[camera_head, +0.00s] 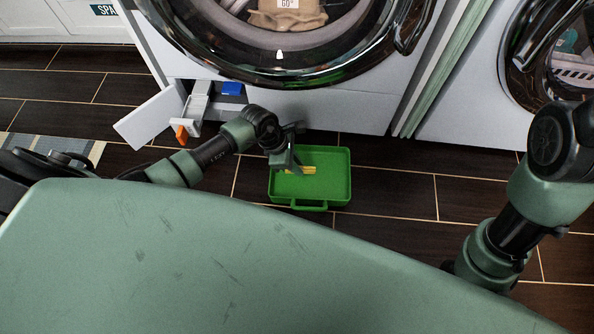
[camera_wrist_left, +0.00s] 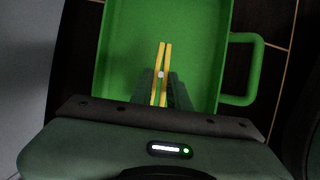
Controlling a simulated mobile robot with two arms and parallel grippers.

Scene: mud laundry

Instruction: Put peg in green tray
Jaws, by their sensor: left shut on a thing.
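The green tray (camera_head: 325,188) lies on the dark floor in front of the washing machine, with its handle towards me. It fills much of the left wrist view (camera_wrist_left: 205,30). The yellow peg (camera_head: 302,171) shows over the tray in the head view, and its two prongs (camera_wrist_left: 162,62) point away from me in the left wrist view. My left gripper (camera_head: 285,162) is shut on the peg, over the tray's left part; its fingers also show in the left wrist view (camera_wrist_left: 163,92). I cannot tell whether the peg touches the tray floor. My right gripper is out of view.
The washing machine (camera_head: 350,108) stands just behind the tray. Its small drawer (camera_head: 197,104) is pulled out, with an open flap (camera_head: 150,117) and an orange part (camera_head: 182,134). A second machine (camera_head: 470,110) stands at right. The floor right of the tray is clear.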

